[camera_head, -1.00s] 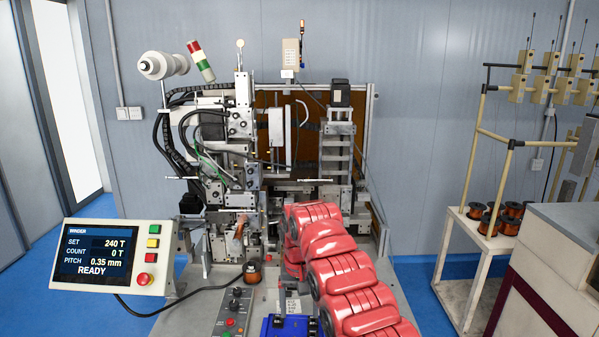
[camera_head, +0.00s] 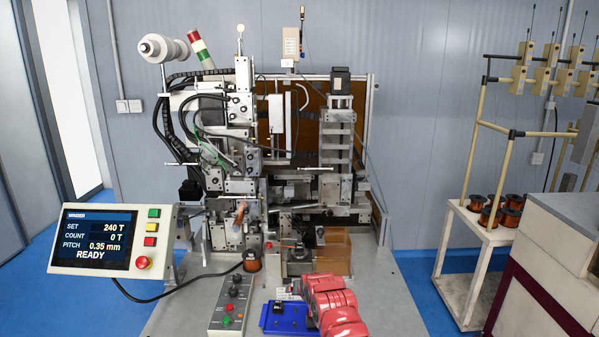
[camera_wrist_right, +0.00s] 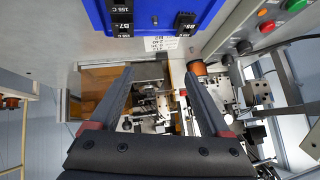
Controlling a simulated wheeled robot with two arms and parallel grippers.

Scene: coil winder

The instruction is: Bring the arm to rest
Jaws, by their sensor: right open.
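My right arm, red and segmented, comes in at the bottom of the head view. Its gripper is hard to make out there, but in the right wrist view my right gripper (camera_wrist_right: 158,95) shows two dark fingers spread apart with nothing between them. The coil winder (camera_head: 232,150) stands behind the arm, and the arm is apart from its winding parts. A blue tray (camera_head: 272,318) with black pieces lies at the front, and it also shows at the top of the right wrist view (camera_wrist_right: 142,22). My left gripper is out of view.
The display panel (camera_head: 100,240) reads READY with count 0 T. A button box (camera_head: 231,303) sits left of the tray. Bench at right front is clear.

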